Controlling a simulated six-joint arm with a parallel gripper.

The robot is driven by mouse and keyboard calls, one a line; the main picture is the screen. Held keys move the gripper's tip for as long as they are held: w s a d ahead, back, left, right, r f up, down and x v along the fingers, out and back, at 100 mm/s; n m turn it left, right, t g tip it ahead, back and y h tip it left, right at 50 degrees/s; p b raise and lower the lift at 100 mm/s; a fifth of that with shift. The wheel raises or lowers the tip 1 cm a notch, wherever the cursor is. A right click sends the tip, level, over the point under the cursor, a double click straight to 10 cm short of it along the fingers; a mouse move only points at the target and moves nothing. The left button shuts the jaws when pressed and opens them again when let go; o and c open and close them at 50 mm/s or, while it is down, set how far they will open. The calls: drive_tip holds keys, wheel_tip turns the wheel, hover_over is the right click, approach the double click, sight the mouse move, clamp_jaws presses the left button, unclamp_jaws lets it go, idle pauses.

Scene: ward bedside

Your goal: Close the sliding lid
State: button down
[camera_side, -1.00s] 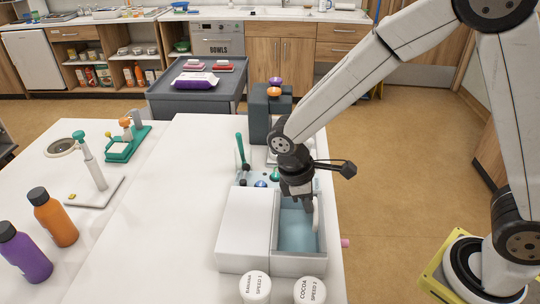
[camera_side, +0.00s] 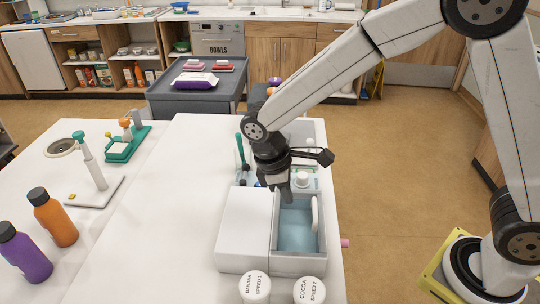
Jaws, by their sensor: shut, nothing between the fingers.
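A pale box (camera_side: 298,264) stands near the right edge of the white table. Its right half is open and shows a light blue inside (camera_side: 297,232). A flat white panel, which looks like the sliding lid (camera_side: 244,222), covers the left half. A white rounded upright piece (camera_side: 315,213) shows at the right wall of the opening. My gripper (camera_side: 286,199) is shut and empty, pointing down at the back left of the opening, close to the panel's right edge. I cannot tell whether it touches the panel.
Two white-capped jars (camera_side: 255,287) stand at the front of the box. A green-handled item (camera_side: 240,150) and a white-topped container (camera_side: 302,180) are behind it. Orange (camera_side: 53,217) and purple (camera_side: 24,253) bottles stand far left. The table between is clear.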

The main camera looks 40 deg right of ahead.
drive_tip(key=v, duration=0.8)
drive_tip(key=s+d+f+m+t+y, duration=0.1)
drive_tip(key=s+d+f+m+t, duration=0.1)
drive_tip(key=d, duration=0.5)
drive_tip(key=s+d+f+m+t+y, duration=0.1)
drive_tip(key=s+d+f+m+t, duration=0.2)
drive_tip(key=s+d+f+m, duration=0.2)
drive_tip(key=s+d+m, duration=0.2)
drive_tip(key=shift+s+f, duration=0.3)
drive_tip(key=shift+f, duration=0.05)
drive_tip(key=shift+d, duration=0.1)
idle(0.6)
